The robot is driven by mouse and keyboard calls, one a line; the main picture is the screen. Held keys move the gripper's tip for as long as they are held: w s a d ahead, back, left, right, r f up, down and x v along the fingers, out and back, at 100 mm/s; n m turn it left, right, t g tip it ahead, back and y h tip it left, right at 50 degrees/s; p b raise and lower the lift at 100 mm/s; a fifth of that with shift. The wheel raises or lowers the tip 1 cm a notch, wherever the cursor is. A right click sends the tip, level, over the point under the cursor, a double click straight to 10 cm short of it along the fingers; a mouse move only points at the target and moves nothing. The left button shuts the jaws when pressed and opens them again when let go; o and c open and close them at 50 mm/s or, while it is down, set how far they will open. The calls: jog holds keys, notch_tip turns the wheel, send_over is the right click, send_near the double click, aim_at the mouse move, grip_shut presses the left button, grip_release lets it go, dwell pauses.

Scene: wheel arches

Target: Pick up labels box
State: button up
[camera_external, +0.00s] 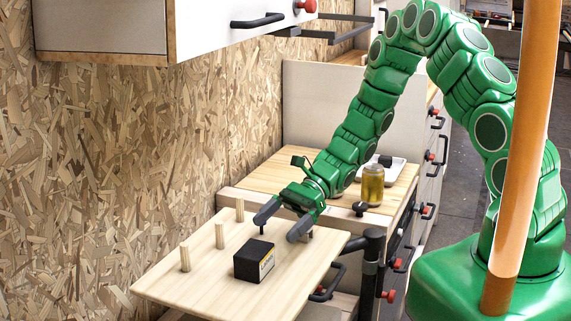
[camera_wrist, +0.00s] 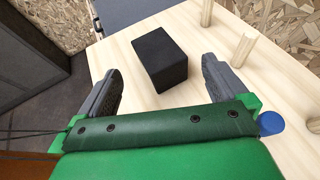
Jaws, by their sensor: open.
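The labels box (camera_external: 254,261) is a small black box with a yellow and white label on one side. It sits on the light wooden board in the external view. In the wrist view the box (camera_wrist: 160,58) shows plain black, beyond the fingertips and roughly between their lines; its label is hidden there. My gripper (camera_external: 278,224) is open and empty, with its two dark fingers spread above the board behind the box. In the wrist view my gripper (camera_wrist: 160,75) has a finger on each side, apart from the box.
Several wooden pegs (camera_external: 219,235) stand on the board (camera_external: 190,292), left of the box. A jar (camera_external: 372,186) and a white tray (camera_external: 383,170) stand on the counter behind. A cabinet (camera_external: 110,30) hangs above. A dark post (camera_external: 371,270) stands at the board's right edge.

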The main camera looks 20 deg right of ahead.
aim_at(259, 242)
jog(key=shift+f+x, duration=0.15)
jog(key=shift+x, duration=1.5)
jog(key=shift+f+x, duration=0.15)
jog(key=shift+x, duration=1.5)
jog(key=shift+d, duration=0.1)
jog(key=c, duration=1.2)
jog(key=shift+r, duration=0.1)
jog(key=shift+r, duration=0.45)
jog(key=shift+s+d+r, duration=1.5)
jog(key=shift+s+r, duration=0.25)
jog(key=shift+r, duration=0.25)
jog(key=shift+s+d+r, duration=1.5)
jog(key=shift+s+r, duration=0.3)
jog(key=shift+r, duration=0.15)
jog(key=shift+s+d+r, duration=1.5)
jog(key=shift+s+r, duration=0.25)
jog(key=shift+r, duration=0.25)
